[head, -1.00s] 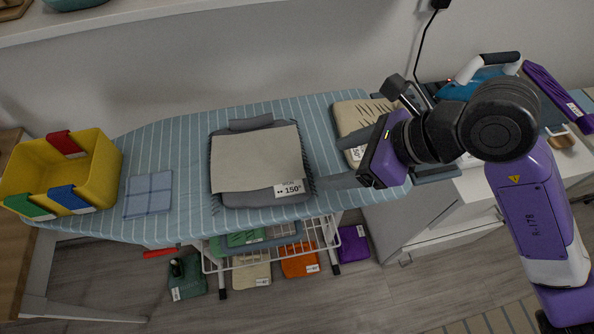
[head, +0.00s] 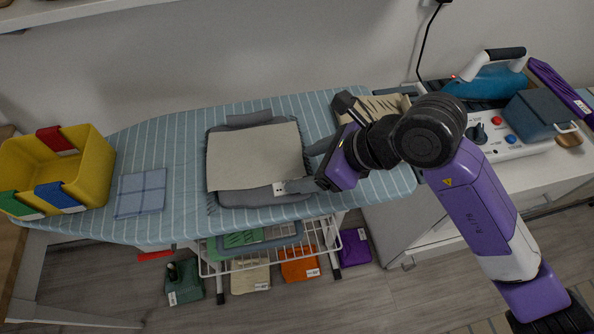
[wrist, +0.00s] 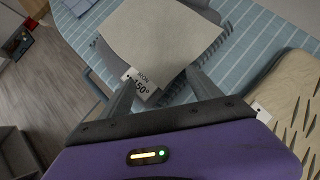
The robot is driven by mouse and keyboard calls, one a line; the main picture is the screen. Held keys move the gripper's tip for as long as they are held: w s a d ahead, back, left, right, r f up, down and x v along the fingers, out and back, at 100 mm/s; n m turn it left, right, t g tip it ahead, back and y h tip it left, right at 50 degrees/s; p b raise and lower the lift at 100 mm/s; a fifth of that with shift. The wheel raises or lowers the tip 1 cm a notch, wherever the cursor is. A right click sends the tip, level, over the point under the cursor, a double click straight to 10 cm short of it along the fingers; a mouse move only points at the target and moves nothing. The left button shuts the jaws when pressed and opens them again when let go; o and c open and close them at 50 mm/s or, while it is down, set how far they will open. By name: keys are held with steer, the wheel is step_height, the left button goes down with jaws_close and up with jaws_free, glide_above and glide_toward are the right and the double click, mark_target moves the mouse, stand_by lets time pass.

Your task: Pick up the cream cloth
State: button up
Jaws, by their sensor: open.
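The cream cloth (head: 255,156) lies flat on top of a dark grey cloth (head: 250,198) on the striped ironing board. In the wrist view my gripper (wrist: 160,84) is open, one finger on each side of the tag. I cannot tell whether the fingers touch the cloth. My finger partly covers the tag in the head view.
A yellow bin (head: 92,170) and a folded blue checked cloth (head: 141,192) are on the board's left. A cream slitted pad (head: 385,106) lies behind my arm. A teal iron (head: 487,82) and control box (head: 497,136) stand at right. A wire rack (head: 265,253) is below.

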steer(key=shift+a+f, duration=0.1)
steer(key=shift+f, duration=0.05)
jaws_close()
stand_by(0.8)
step_height(320, 180, up, 12)
steer(key=p, duration=0.6)
step_height(320, 180, up, 18)
steer(key=p, duration=0.6)
steer(key=shift+p, duration=0.35)
